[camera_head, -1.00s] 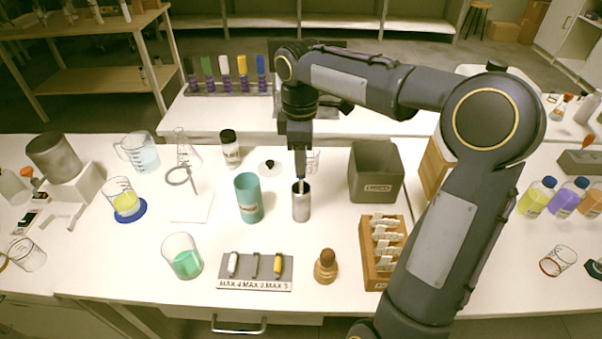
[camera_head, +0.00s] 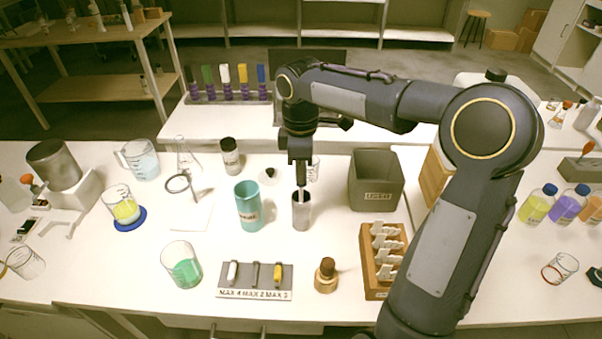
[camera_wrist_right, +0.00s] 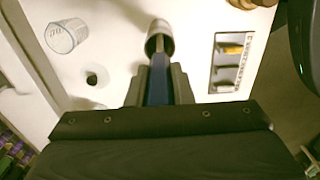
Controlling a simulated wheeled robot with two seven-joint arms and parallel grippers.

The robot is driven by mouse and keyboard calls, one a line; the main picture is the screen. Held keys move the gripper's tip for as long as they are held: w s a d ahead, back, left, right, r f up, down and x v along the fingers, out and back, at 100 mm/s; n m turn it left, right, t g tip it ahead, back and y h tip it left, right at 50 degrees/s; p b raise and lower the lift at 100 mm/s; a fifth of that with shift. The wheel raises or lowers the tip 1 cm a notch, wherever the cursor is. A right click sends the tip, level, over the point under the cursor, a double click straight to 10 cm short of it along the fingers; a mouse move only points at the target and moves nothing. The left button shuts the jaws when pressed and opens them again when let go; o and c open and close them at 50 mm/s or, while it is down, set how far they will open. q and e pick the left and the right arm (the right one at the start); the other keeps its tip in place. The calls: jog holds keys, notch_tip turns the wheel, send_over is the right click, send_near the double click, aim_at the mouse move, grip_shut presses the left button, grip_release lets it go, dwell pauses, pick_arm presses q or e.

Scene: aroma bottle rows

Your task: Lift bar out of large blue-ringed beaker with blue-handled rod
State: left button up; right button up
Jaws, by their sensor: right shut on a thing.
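My right gripper (camera_head: 301,173) is shut on the blue-handled rod, upright over the steel cylinder (camera_head: 301,214). In the right wrist view the blue handle (camera_wrist_right: 157,88) shows between the fingers and points at the cylinder (camera_wrist_right: 160,40). A pale length of the rod (camera_head: 301,194) shows below the fingers at the cylinder's mouth; its lower end is hidden. A beaker with yellow liquid (camera_head: 125,209) stands on a round blue base (camera_head: 130,224) at the left. A bar inside it cannot be made out. My left gripper is not in view.
A grey bin (camera_head: 376,180) and a wooden rack (camera_head: 370,267) are to the right. A green-liquid beaker (camera_head: 182,265) and a labelled tray (camera_head: 230,293) are in front.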

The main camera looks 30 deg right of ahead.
notch_tip(320, 180, up, 18)
jog(key=p, duration=0.3)
jog(key=shift+f, duration=0.1)
dwell(1.2)
